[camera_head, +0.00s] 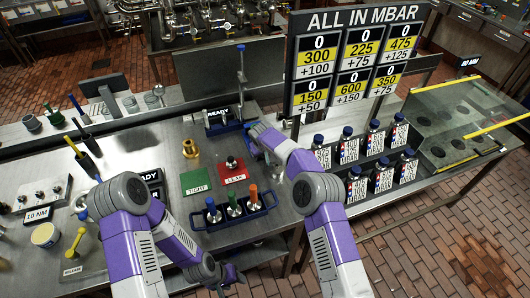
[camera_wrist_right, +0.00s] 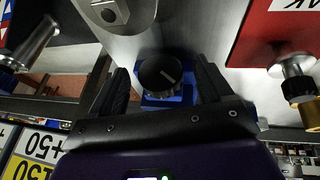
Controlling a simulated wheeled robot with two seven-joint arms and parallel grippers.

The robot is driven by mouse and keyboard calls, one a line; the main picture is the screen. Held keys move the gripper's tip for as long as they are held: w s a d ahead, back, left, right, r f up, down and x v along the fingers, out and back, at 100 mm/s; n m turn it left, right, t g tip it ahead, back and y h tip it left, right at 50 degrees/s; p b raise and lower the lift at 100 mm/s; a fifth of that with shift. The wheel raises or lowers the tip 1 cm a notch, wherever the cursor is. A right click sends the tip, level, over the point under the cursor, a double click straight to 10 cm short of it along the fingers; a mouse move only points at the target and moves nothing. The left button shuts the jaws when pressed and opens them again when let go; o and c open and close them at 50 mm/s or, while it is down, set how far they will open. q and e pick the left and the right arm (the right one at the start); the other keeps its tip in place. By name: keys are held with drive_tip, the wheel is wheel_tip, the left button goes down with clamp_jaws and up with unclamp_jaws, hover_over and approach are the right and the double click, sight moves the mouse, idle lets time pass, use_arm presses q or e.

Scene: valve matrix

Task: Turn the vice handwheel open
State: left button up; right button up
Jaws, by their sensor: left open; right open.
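My right gripper (camera_wrist_right: 160,85) is open, one dark finger on each side of the knob, with gaps visible. In the head view my right gripper (camera_head: 247,127) is beside a blue device (camera_head: 218,124) at the bench's back edge; the knob is hidden there. My left gripper (camera_head: 232,278) is open, low over the bench's front edge, partly hidden by my arm and away from the handwheel.
A green mat (camera_head: 196,182) and red LEAK mat (camera_head: 232,171) lie mid-bench. A brass fitting (camera_head: 190,148) stands behind them. A blue rack (camera_head: 253,210) holds coloured-handled tools. A pressure board (camera_head: 352,62) and labelled bottles (camera_head: 349,148) stand to the right.

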drive_tip(key=shift+w+f, duration=0.1)
drive_tip(key=shift+f, duration=0.05)
drive_tip(key=shift+c, duration=0.3)
drive_tip(key=c, duration=1)
drive_tip(key=h+b, duration=0.2)
drive_tip(key=b, duration=0.1)
drive_tip(key=t+b, duration=0.1)
drive_tip(key=shift+a+f+n+h, duration=0.25)
drive_tip(key=shift+a+n+h, duration=0.05)
drive_tip(key=shift+n+h, duration=0.1)
drive_tip(key=h+b, duration=0.1)
drive_tip(key=b, duration=0.1)
drive_tip(key=shift+a+t+h+b, duration=0.1)
drive_tip(key=shift+t+h+b, duration=0.2)
drive_tip(key=shift+t+h, duration=0.1)
drive_tip(key=shift+n+t+h+b, duration=0.3)
drive_tip(key=shift+n+h+b, duration=0.1)
drive_tip(key=shift+h+b, duration=0.35)
